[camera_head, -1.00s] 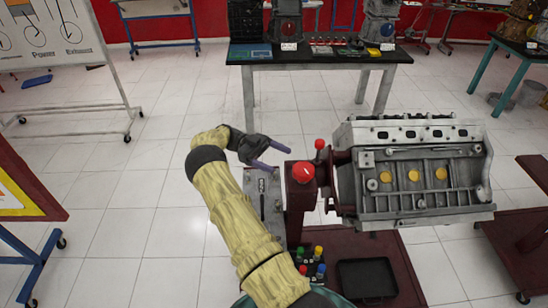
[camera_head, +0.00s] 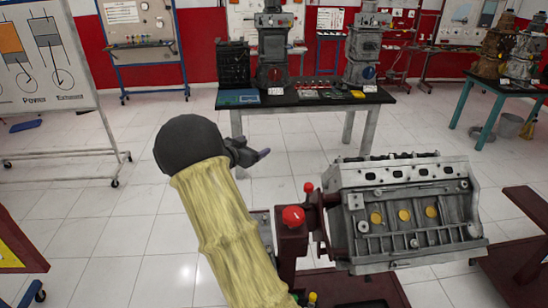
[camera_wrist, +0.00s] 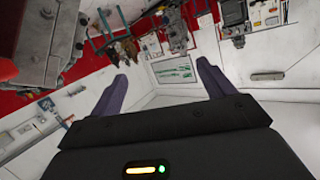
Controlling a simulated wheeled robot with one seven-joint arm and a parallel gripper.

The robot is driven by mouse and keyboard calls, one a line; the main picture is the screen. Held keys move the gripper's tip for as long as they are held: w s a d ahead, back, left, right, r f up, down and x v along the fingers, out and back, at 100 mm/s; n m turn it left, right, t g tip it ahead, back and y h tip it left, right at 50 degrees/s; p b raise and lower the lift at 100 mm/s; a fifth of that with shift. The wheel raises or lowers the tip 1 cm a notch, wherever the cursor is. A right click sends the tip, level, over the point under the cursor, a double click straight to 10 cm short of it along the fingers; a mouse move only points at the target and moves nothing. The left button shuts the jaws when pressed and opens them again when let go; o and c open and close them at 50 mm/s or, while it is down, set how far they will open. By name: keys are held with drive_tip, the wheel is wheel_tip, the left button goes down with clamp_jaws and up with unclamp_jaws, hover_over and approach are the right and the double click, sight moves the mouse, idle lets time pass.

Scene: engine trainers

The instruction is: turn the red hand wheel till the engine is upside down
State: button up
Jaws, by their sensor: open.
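The grey engine (camera_head: 408,222) hangs on a dark red stand (camera_head: 290,250), its side with yellow discs facing me and its top edge up, slightly tilted. A red rounded knob (camera_head: 293,216) tops the stand's post, and a smaller red ball (camera_head: 308,188) stands up behind it. I cannot make out a full wheel rim. My gripper (camera_head: 262,155) is up and left of the red parts, apart from them, partly hidden by my arm. In the wrist view my gripper (camera_wrist: 163,85) is open and empty, with the grey engine (camera_wrist: 48,35) at the upper left.
A black-topped table (camera_head: 310,97) with engine models stands behind. A whiteboard (camera_head: 50,60) is at the left, and a dark red stand (camera_head: 520,265) is at the right. A black tray (camera_head: 350,304) lies low on the engine stand.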

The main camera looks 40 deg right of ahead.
drive_tip(key=s+a+f+n+t+y, duration=0.1)
drive_tip(key=s+a+n+y, duration=0.2)
drive_tip(key=a, duration=0.5)
drive_tip(key=s+a+f+n+t+y, duration=0.1)
drive_tip(key=s+a+n+y, duration=0.1)
drive_tip(key=a+n+y, duration=0.4)
drive_tip(key=s+a+f+n+t+y, duration=0.1)
drive_tip(key=s+a+f+y, duration=0.15)
drive_tip(key=a, duration=0.65)
drive_tip(key=s+a+f+n+g+y, duration=0.1)
drive_tip(key=s+a+n+g, duration=0.1)
drive_tip(key=s, duration=0.7)
drive_tip(key=s+a+f+n+g+y, duration=0.1)
drive_tip(key=s+a+n+g, duration=0.2)
drive_tip(key=s+a, duration=0.3)
drive_tip(key=s, duration=0.4)
drive_tip(key=shift+s+f+n+g+y, duration=0.15)
drive_tip(key=shift+f+n+g+y, duration=0.15)
drive_tip(key=shift+g+y, duration=0.1)
